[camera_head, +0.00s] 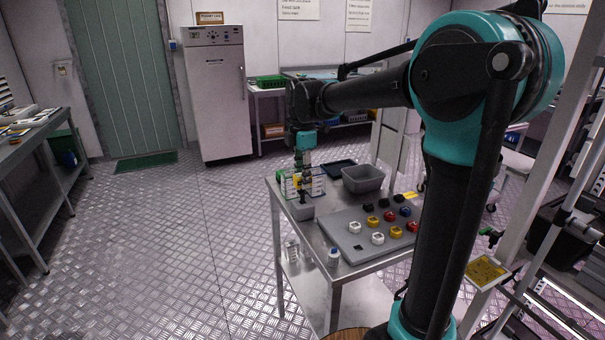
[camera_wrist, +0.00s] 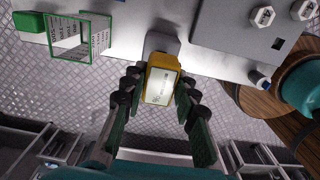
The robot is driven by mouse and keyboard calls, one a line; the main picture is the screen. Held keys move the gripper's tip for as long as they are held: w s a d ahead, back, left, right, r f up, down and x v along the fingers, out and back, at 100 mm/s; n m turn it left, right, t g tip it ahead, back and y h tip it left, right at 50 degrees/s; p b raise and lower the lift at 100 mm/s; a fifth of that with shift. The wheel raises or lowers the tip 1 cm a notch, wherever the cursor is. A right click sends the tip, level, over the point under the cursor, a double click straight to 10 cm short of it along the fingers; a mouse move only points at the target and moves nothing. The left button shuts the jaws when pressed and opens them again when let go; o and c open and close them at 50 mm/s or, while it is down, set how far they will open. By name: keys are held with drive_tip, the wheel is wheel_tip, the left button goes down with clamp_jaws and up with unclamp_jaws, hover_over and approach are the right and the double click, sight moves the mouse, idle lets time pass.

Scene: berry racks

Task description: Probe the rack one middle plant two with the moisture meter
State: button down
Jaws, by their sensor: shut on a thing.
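The moisture meter, a yellow block with a pale screen (camera_wrist: 160,87), is between the fingers of my gripper (camera_wrist: 158,92) in the wrist view. My gripper is shut on it. In the head view my gripper (camera_head: 302,180) points down over the near left end of the steel cart, with a bit of the yellow meter (camera_head: 297,182) showing. A grey holder (camera_head: 301,211) is just below it; I cannot tell whether the meter is still in the holder or clear of it. No plant of rack one can be made out.
The cart (camera_head: 332,283) carries a grey panel with several coloured knobs (camera_head: 345,250), a grey bin (camera_head: 363,179), a dark tray (camera_head: 338,168) and green-and-white boxes (camera_head: 316,184). Floor (camera_head: 170,240) left is clear.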

drive_tip(key=c, duration=1.1)
unclamp_jaws()
